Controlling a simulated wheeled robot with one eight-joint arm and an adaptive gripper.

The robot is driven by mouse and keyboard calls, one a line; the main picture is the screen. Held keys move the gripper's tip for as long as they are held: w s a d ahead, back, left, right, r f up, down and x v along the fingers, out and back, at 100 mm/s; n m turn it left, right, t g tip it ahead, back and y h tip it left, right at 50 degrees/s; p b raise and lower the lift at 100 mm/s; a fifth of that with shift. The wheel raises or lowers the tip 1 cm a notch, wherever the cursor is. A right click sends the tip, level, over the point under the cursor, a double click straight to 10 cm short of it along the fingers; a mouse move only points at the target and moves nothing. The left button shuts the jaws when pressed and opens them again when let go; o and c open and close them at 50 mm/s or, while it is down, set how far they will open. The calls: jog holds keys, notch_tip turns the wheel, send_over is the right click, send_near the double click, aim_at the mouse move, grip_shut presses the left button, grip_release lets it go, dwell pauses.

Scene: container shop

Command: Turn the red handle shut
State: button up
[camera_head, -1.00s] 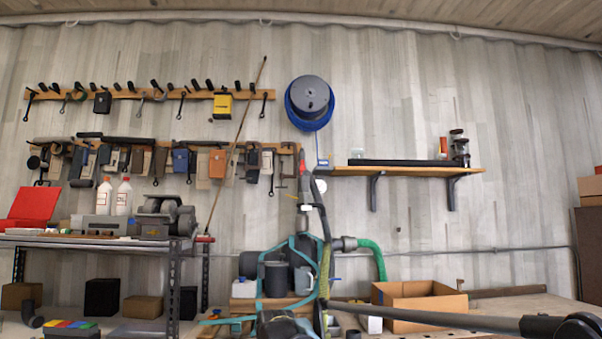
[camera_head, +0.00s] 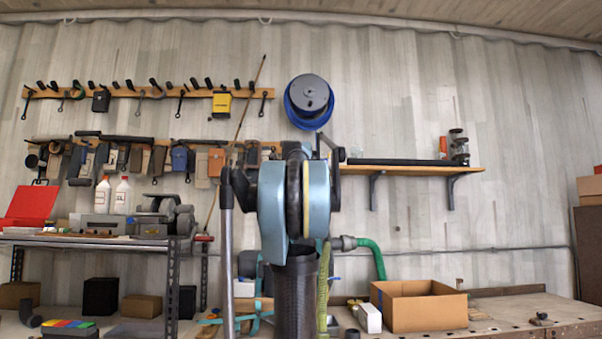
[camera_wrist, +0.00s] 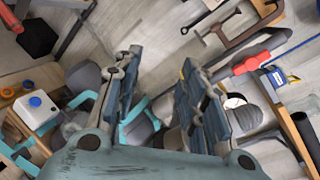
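The red handle (camera_wrist: 252,63) shows in the wrist view at upper right, as a red bar lying slantwise across a grey and black fitting. It is beyond the right fingertip, and I see a gap between them. My gripper (camera_wrist: 152,70) is open, its two dark blue jointed fingers spread with nothing between them. In the head view my arm's large blue-grey part covers the place of the handle, so the handle and fingertips are hidden there. How far the handle is turned I cannot tell.
A wall shelf (camera_head: 420,168) is just right of my arm. A green hose (camera_head: 374,258) and an open cardboard box (camera_head: 428,312) stand below it on the workbench (camera_head: 520,312). Tool racks (camera_head: 150,93) hang at left above a metal table (camera_head: 90,241). A blue reel (camera_head: 309,100) hangs above.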

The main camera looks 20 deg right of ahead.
jog(key=w+d+r+m+h, duration=0.1)
jog(key=d+r+m+h, duration=0.1)
jog(key=d+r+m, duration=0.1)
jog(key=w+d+r+m+h, duration=0.1)
jog(key=d+r+m, duration=0.2)
jog(key=d, duration=0.3)
jog(key=w+d+r+m+h, duration=0.1)
jog(key=d+r+m+h, duration=0.1)
jog(key=d+r+m, duration=0.2)
jog(key=shift+w+d+t+h, duration=0.2)
jog(key=shift+w+t+h, duration=0.1)
jog(key=shift+t, duration=0.1)
jog(key=x, duration=1.7)
jog(key=shift+f, duration=0.2)
grip_shut()
